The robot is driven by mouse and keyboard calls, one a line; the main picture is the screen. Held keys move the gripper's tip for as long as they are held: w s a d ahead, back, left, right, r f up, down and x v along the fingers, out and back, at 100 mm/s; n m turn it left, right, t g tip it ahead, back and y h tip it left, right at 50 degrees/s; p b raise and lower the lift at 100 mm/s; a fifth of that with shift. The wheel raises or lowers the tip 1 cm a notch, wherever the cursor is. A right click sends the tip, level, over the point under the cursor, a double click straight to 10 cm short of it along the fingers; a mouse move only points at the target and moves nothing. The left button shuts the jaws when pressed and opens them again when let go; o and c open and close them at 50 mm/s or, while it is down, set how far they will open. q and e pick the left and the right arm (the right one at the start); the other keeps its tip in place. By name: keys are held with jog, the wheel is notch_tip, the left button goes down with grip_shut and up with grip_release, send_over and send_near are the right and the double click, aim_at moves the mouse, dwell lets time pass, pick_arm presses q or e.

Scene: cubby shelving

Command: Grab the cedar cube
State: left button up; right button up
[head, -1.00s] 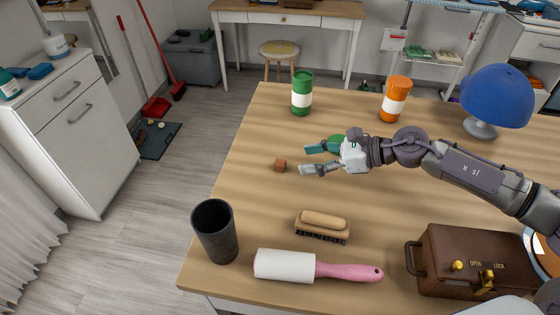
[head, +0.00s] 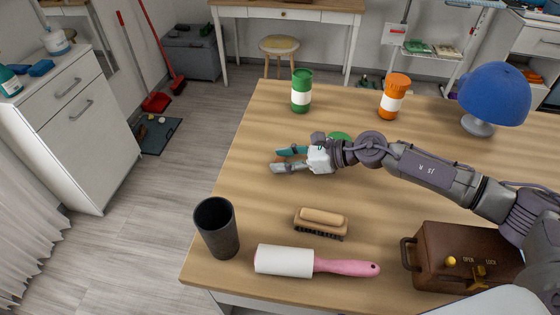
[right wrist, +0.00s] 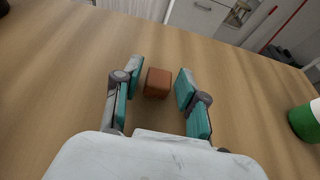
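The cedar cube (right wrist: 158,83) is a small reddish-brown block on the wooden table. In the right wrist view it sits between the two teal-padded fingertips of my right gripper (head: 279,160), with a gap on each side. The right gripper is open and low over the table. In the head view the cube is mostly hidden by the fingers. My left gripper is not in view.
A green-and-white canister (head: 301,91) and an orange one (head: 394,97) stand at the back. A blue lamp (head: 494,95) is at right. A brush (head: 321,222), lint roller (head: 290,261), dark cup (head: 216,228) and brown case (head: 450,255) are in front.

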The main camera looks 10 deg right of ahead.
jog(key=c, duration=0.4)
